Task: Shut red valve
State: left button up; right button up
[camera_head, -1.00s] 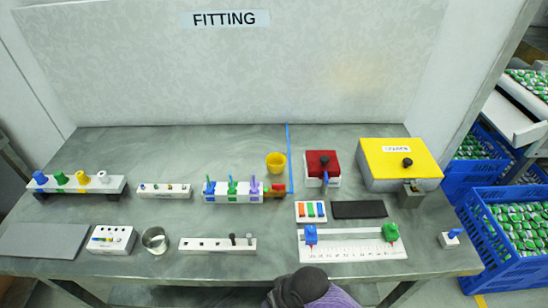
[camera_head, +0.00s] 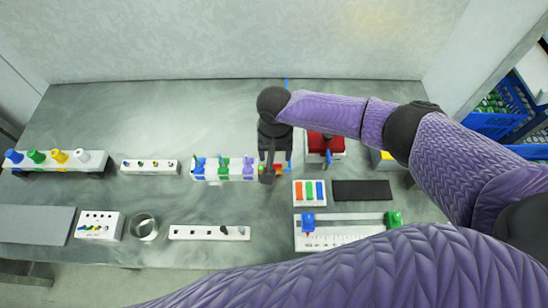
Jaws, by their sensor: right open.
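A row of white valve blocks (camera_head: 210,177) with blue (camera_head: 198,164), green (camera_head: 223,163) and purple (camera_head: 248,162) levers stands mid-table. At its right end is a small red-orange piece (camera_head: 286,169), partly hidden by my right gripper (camera_head: 268,176). No lever there is clearly seen as a red valve. Right of it is a red-topped box (camera_head: 325,143) with a blue handle (camera_head: 328,157), partly behind my arm. My right gripper is open, pointing down over the right end of the row; contact cannot be told. My left gripper is not in view.
A white rack with coloured knobs (camera_head: 92,160) is at left. In front are a metal cup (camera_head: 145,226), a peg block (camera_head: 185,233), a colour-striped tray (camera_head: 298,200) and a black pad (camera_head: 361,190). My arm hides much of the right side.

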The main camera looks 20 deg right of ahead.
aim_at(275, 164)
notch_tip(275, 164, down, 4)
jog(key=shift+w+r+b, duration=0.15)
jog(key=shift+b, duration=0.4)
jog(key=shift+f, duration=0.35)
grip_shut()
